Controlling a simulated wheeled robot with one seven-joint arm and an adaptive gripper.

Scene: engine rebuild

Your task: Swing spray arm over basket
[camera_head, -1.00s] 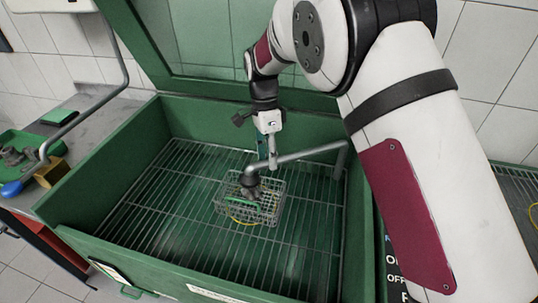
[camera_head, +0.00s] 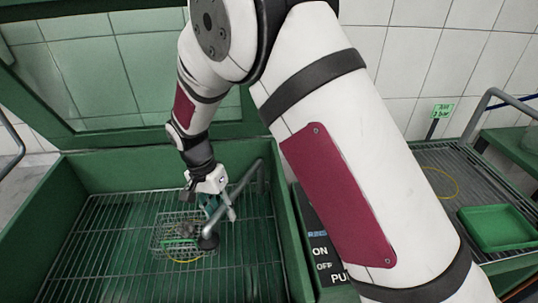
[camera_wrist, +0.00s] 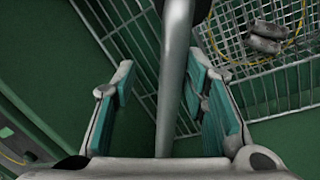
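In the head view the nozzle overlaps the right edge of the wire basket (camera_head: 160,243). The basket sits on the rack and holds grey parts, which also show in the wrist view (camera_wrist: 265,40). My gripper (camera_head: 226,210) is at the pipe. In the wrist view the pipe (camera_wrist: 172,90) passes between the spread teal-padded fingers of my gripper (camera_wrist: 163,92), with a gap on each side.
The green washer tub (camera_head: 30,225) has its lid (camera_head: 120,85) raised behind. A control panel with ON and OFF labels (camera_head: 318,245) stands right of the tub. Further right are a ribbed bench with a yellow ring (camera_head: 458,185) and a green tray (camera_head: 498,228).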

